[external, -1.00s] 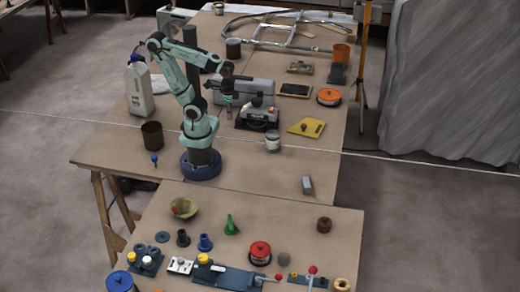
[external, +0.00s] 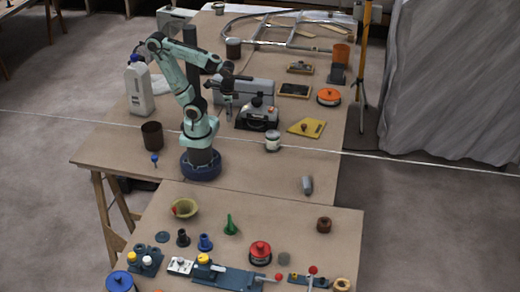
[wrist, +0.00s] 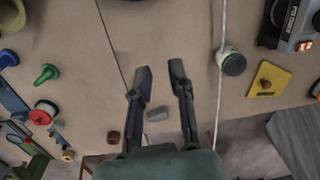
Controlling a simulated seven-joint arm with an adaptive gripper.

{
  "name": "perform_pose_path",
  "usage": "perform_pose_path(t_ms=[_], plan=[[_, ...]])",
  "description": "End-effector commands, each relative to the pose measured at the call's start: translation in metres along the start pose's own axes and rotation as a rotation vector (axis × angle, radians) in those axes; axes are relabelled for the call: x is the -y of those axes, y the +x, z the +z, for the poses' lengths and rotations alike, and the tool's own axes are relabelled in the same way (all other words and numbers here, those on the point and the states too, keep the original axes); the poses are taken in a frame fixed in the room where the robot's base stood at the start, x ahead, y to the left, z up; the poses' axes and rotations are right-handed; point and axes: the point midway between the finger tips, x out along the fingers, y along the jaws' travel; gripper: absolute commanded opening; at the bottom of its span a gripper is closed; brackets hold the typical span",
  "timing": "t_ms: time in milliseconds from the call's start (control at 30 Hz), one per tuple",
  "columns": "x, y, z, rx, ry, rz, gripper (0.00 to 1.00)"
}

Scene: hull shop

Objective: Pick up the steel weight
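A small grey piece, which looks like the steel weight (external: 307,186), lies on the table near its right front edge. In the wrist view the same grey piece (wrist: 157,114) shows between the two finger lengths, small and well below them. My gripper (external: 228,112) hangs above the table, left of the black machine and well to the left of and behind the grey piece. In the wrist view my gripper (wrist: 161,70) has its fingers apart with nothing between the tips.
A white jar (external: 272,142) and a yellow plate (external: 307,128) stand behind the grey piece. A black machine (external: 258,115) is close to my gripper. A thin pale cord (external: 400,157) crosses the view. Bare table surrounds the grey piece.

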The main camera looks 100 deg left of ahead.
Motion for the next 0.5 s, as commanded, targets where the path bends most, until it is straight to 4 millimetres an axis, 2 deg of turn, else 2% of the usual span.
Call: perform_pose_path(t_ms=[33,200,233,500], plan=[[0.0,0.0,0.0,0.0,0.0,0.0,0.44],[0.0,0.0,0.0,0.0,0.0,0.0,0.97],[0.0,0.0,0.0,0.0,0.0,0.0,1.0],[0.0,0.0,0.0,0.0,0.0,0.0,1.0]])
